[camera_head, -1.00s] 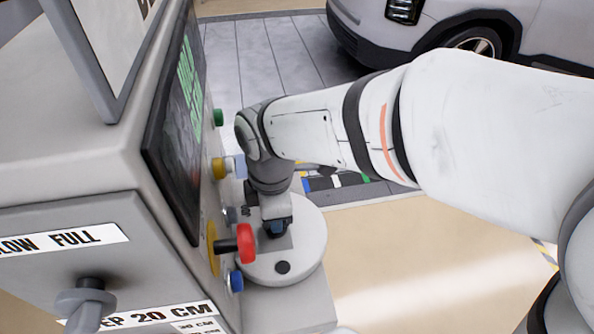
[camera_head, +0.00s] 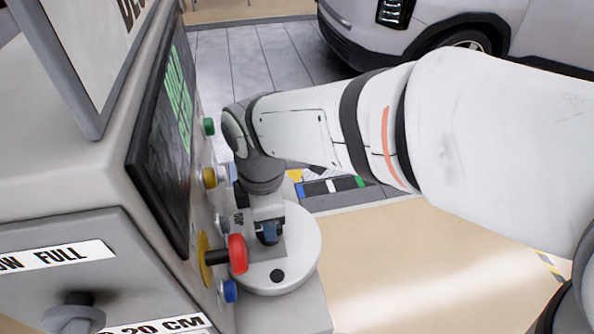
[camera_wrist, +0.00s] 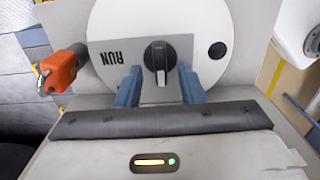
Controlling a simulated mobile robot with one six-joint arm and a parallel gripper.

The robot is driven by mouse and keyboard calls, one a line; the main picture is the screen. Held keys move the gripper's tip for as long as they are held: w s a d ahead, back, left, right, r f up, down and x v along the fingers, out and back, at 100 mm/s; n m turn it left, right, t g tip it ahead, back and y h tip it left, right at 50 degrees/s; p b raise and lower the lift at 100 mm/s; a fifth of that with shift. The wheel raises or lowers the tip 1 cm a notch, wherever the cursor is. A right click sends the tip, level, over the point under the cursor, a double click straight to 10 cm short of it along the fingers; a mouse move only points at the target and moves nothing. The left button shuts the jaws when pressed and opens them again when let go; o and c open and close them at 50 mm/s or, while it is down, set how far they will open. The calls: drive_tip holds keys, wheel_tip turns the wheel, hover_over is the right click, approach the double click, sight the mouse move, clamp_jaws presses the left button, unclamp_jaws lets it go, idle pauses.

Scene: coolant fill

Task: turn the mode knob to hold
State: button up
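The mode knob (camera_wrist: 160,60) is black with a pale line on its grip. It sits on a grey plate (camera_wrist: 112,50) marked RUN, which reads upside down in the wrist view. The plate is on a white round disc (camera_wrist: 215,78), which also shows in the head view (camera_head: 305,250). My gripper (camera_wrist: 159,75) is open, with one blue finger on each side of the knob's lower part. I cannot tell whether the fingers touch the knob. In the head view my gripper (camera_head: 268,232) is over the plate and hides the knob. No hold mark is readable.
A red-ended lever (camera_head: 238,254) on a yellow disc stands close left of my gripper. A car (camera_head: 440,30) stands behind.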

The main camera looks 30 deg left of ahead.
wheel_tip(320, 180, up, 6)
drive_tip(key=shift+f, duration=0.1)
idle(0.5)
drive_tip(key=w+d+m+t, duration=0.1)
drive_tip(key=w+d+m, duration=0.5)
drive_tip(key=d, duration=0.4)
drive_tip(key=w+d+m, duration=0.5)
drive_tip(key=d+m, duration=0.2)
drive_tip(key=d, duration=0.3)
drive_tip(key=s+d+f+m, duration=0.1)
drive_tip(key=d+f+m, duration=0.1)
drive_tip(key=d+m, duration=0.4)
drive_tip(key=s+d+f+m+t, duration=0.1)
drive_tip(key=s+d+m, duration=0.1)
drive_tip(key=d+m, duration=0.5)
drive_tip(key=d, duration=0.4)
drive_tip(key=shift+s+d+f+t, duration=0.15)
drive_tip(key=shift+f+t, duration=0.15)
drive_tip(key=shift+f, duration=0.1)
